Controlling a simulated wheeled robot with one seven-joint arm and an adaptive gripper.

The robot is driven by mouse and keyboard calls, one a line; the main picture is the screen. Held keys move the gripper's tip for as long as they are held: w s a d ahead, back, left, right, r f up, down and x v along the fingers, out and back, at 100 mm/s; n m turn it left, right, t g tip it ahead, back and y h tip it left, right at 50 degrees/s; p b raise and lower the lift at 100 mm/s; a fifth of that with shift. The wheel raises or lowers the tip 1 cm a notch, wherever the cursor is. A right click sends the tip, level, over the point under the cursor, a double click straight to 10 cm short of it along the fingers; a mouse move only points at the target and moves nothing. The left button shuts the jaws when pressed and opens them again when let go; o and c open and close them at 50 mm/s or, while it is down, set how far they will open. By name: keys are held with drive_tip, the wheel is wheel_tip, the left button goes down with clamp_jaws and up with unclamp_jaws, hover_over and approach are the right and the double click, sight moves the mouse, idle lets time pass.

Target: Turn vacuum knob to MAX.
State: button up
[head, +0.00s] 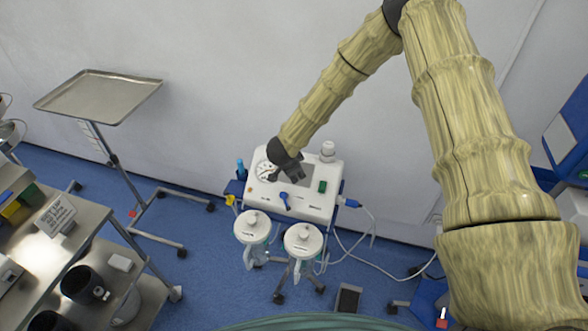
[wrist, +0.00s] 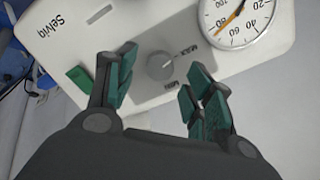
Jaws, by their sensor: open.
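The vacuum knob (wrist: 158,67) is a small round grey knob on the white suction unit's panel. In the wrist view it lies between my gripper's fingers. A pale mark on it seems to point up and right, toward a label that looks like MAX (wrist: 187,50). In the head view my gripper (head: 291,171) is over the suction unit (head: 312,207) and hides the knob.
A pressure gauge (wrist: 236,18) and a green switch (wrist: 80,76) flank the knob. Two lidded canisters (head: 252,226) (head: 303,240) hang at the unit's front. A tray stand (head: 98,95) and metal shelves (head: 75,235) stand left. The wall is close behind.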

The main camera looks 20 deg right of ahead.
drive_tip(key=shift+x, duration=0.95)
drive_tip(key=c, duration=1)
drive_tip(key=shift+f+m+b, duration=0.2)
drive_tip(key=shift+m+b, duration=0.6)
drive_tip(key=shift+r+m+b, duration=0.2)
drive_tip(key=shift+m+b, duration=0.1)
drive_tip(key=shift+m, duration=0.2)
